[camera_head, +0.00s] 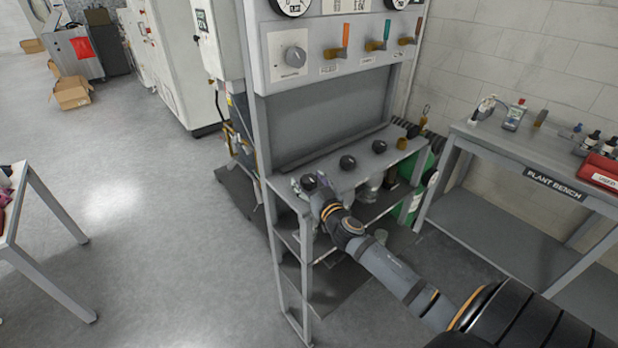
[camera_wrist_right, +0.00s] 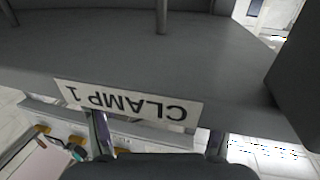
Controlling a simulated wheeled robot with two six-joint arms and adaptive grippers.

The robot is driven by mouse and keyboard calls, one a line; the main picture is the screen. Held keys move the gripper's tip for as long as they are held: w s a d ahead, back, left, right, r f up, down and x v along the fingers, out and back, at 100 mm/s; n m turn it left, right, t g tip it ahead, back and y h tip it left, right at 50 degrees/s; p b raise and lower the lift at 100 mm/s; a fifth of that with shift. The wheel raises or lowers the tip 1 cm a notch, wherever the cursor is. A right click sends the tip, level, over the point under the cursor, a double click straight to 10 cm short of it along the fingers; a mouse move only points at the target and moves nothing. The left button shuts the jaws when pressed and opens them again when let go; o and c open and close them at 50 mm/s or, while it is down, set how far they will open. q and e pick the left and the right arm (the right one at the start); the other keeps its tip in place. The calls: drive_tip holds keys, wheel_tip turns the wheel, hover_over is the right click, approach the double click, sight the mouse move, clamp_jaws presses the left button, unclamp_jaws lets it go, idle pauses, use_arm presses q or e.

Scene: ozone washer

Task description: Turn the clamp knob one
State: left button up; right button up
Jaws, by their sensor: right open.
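Clamp knob one appears to be the nearest black knob (camera_head: 309,183), at the near left end of the grey shelf (camera_head: 334,176) on the washer stand. My right gripper (camera_head: 321,195) is at this knob, open, reaching in from the lower right and partly covering it. I cannot tell whether the fingers touch the knob. In the right wrist view a white CLAMP 1 label (camera_wrist_right: 128,102) shows upside down on the grey shelf edge. The knob itself does not show clearly there. My left gripper is not in view.
The plant bench (camera_head: 530,160) stands at right.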

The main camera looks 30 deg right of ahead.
drive_tip(key=c, duration=1.2)
drive_tip(key=shift+f, duration=0.1)
drive_tip(key=shift+f+n+y+b, duration=0.1)
drive_tip(key=shift+n+y+b, duration=0.7)
drive_tip(key=shift+y+b, duration=0.3)
drive_tip(key=shift+n+y+b, duration=0.6)
drive_tip(key=shift+y+b, duration=0.35)
drive_tip(key=shift+y, duration=0.15)
drive_tip(key=r+n+y+p, duration=0.1)
drive_tip(key=y+p, duration=0.1)
drive_tip(key=p, duration=0.2)
drive_tip(key=shift+r+n+y+p, duration=0.15)
drive_tip(key=shift+n+y+p, duration=0.15)
drive_tip(key=shift+n+y, duration=0.1)
drive_tip(key=shift+w+f+n+g+y, duration=0.1)
drive_tip(key=shift+f+n+g+y, duration=0.25)
drive_tip(key=shift+y, duration=0.25)
drive_tip(key=n+g+y+b, duration=0.1)
drive_tip(key=y+b, duration=0.1)
drive_tip(key=b, duration=0.2)
drive_tip(key=n+g+y+b, duration=0.2)
drive_tip(key=b, duration=0.2)
drive_tip(key=n+g+y+b, duration=0.1)
drive_tip(key=n+y+b, duration=0.1)
drive_tip(key=y+b, duration=0.1)
drive_tip(key=shift+f+b, duration=0.3)
drive_tip(key=shift+b, duration=0.3)
drive_tip(key=shift+r+n+g+b, duration=0.25)
drive_tip(key=shift+n+g+b, duration=0.15)
drive_tip(key=shift+b, duration=0.35)
